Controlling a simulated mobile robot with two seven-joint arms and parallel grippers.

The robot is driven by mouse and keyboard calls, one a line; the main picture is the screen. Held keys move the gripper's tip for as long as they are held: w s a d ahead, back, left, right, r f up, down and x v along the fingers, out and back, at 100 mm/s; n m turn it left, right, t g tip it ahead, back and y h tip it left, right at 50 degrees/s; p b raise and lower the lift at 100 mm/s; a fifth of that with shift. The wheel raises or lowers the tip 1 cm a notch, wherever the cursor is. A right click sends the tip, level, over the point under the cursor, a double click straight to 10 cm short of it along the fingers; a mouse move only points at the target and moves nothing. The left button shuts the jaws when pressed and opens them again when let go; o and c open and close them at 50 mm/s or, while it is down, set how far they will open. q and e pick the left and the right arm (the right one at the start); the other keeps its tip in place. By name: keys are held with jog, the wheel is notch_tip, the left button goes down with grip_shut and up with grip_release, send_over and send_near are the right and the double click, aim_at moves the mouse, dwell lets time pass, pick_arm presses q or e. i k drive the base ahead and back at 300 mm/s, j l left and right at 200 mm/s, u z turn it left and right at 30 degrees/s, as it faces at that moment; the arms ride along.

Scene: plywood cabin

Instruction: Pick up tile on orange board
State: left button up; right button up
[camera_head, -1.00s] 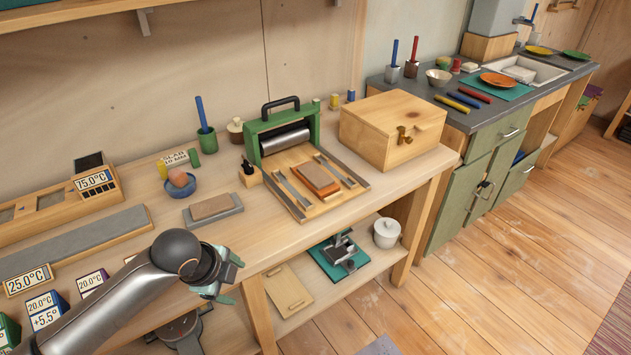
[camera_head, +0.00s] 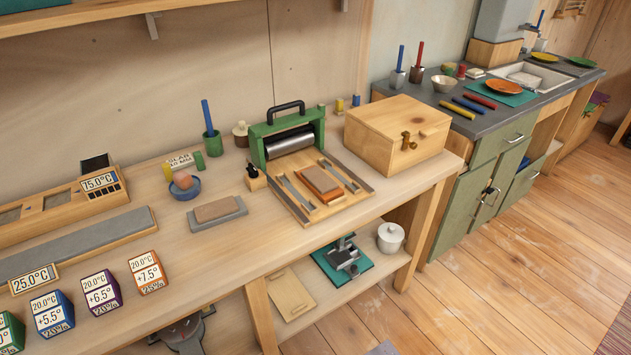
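A flat brown tile (camera_head: 319,179) lies on an orange board (camera_head: 333,196), which rests on the wooden bed of the green-framed roller press (camera_head: 288,143). Metal strips lie on both sides of the board. Another brown tile (camera_head: 217,209) lies on a grey slab (camera_head: 232,219) to the left of the press. Neither of my grippers shows in the head view now, so I cannot tell their state.
A closed wooden box (camera_head: 385,140) stands just right of the press. A small blue bowl (camera_head: 185,190) and a green cup with a blue stick (camera_head: 212,143) stand to the left. Labelled blocks (camera_head: 102,292) line the bench front. The bench before the grey slab is clear.

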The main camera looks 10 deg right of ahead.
aim_at(321, 184)
jog(key=i+l+u, duration=0.3)
jog(key=l+u, duration=0.35)
jog(key=i+l+u, duration=0.3)
jog(key=l+u, duration=0.35)
